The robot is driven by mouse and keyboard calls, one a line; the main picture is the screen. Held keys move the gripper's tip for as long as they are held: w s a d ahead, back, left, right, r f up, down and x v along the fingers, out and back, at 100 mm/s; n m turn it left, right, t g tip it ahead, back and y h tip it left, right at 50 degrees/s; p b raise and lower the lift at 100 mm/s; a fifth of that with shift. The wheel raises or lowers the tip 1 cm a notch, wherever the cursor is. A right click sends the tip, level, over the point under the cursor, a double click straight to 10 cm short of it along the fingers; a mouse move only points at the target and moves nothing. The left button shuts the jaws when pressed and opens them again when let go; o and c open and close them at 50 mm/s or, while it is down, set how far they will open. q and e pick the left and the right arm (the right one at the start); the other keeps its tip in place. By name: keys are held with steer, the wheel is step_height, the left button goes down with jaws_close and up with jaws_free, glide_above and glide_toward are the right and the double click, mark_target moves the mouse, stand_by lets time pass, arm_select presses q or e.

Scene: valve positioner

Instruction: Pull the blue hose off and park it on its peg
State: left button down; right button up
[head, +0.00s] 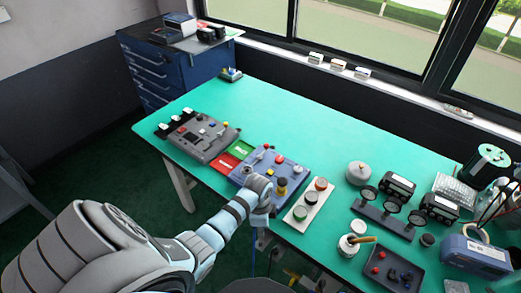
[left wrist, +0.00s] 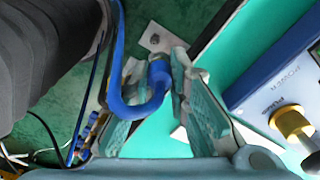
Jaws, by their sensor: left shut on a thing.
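My left gripper (head: 262,208) is at the table's front edge, beside the near side of the blue positioner panel (head: 292,178). In the left wrist view the left gripper (left wrist: 166,80) is shut on the blue hose (left wrist: 121,75), near the hose's end. The hose bends in a loop below the fingers and runs up past the wrist. In the head view a thin blue length of it (head: 253,262) hangs below the table edge. The parking peg cannot be made out for certain. My right gripper is in neither view.
A white strip with coloured buttons (head: 308,199) lies right of the panel, and a grey control box (head: 196,135) lies left. The table's far middle (head: 290,115) is clear.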

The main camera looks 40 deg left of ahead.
arm_select(q)
steer(key=f+b, duration=0.2)
steer(key=f, duration=0.1)
steer(key=f+b, duration=0.1)
steer(key=b, duration=0.1)
steer(key=shift+s+d+f, duration=0.15)
steer(key=shift+s+f, duration=0.2)
steer(key=shift+s, duration=0.05)
steer(key=shift+f+b, duration=0.4)
steer(key=shift+b, duration=0.2)
steer(key=shift+r, duration=0.15)
steer(key=shift+d+p, duration=0.1)
steer(key=shift+p, duration=0.25)
steer(key=shift+f, duration=0.25)
